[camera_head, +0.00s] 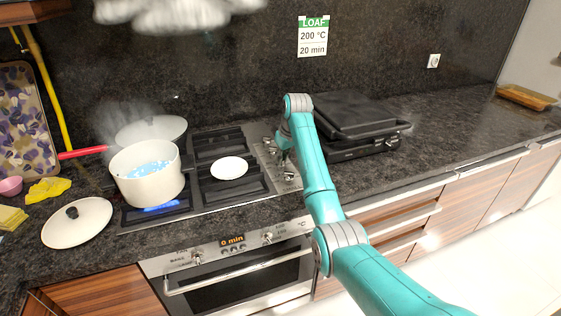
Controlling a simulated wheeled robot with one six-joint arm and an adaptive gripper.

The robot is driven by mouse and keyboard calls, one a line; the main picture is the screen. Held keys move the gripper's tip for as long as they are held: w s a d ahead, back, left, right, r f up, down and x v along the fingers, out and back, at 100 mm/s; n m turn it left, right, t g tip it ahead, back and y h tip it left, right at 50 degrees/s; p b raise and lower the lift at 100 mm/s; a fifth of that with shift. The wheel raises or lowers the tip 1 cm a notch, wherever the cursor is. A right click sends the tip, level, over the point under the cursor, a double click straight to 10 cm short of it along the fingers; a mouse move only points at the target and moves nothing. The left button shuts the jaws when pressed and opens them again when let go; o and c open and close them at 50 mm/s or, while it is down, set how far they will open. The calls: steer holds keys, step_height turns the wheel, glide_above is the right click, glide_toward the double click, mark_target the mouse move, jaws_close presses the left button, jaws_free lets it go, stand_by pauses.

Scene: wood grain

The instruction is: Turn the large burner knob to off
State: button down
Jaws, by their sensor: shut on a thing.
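The cooktop (205,198) is set in the dark counter, with a column of small metallic burner knobs (290,176) along its right side. My gripper (283,160) is small and dark in this view, pointing down at the upper part of that column. It is shut on a burner knob, which is mostly hidden by the gripper and wrist; its size and turn angle cannot be read. A blue flame (160,209) burns at the front left burner under a white pot (147,186) of bluish liquid, with steam above it.
A loose lid (77,229) lies left of the cooktop. A black grill (352,118) stands close right of my arm. The far right counter is mostly clear.

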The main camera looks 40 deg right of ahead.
steer(key=shift+s+f+n, duration=0.1)
steer(key=shift+f+n, duration=0.3)
steer(key=shift+f, duration=0.05)
steer(key=shift+n+y, duration=0.4)
steer(key=shift+n, duration=0.3)
steer(key=n, duration=0.3)
steer(key=shift+g+y, duration=0.3)
steer(key=shift+y, duration=0.1)
steer(key=shift+d, duration=0.1)
steer(key=n, duration=0.2)
steer(key=shift+n+y, duration=0.3)
steer(key=shift+n, duration=0.1)
steer(key=c, duration=1.2)
jaws_free()
steer(key=shift+f, duration=0.1)
steer(key=shift+o, duration=0.2)
steer(key=shift+r, duration=0.35)
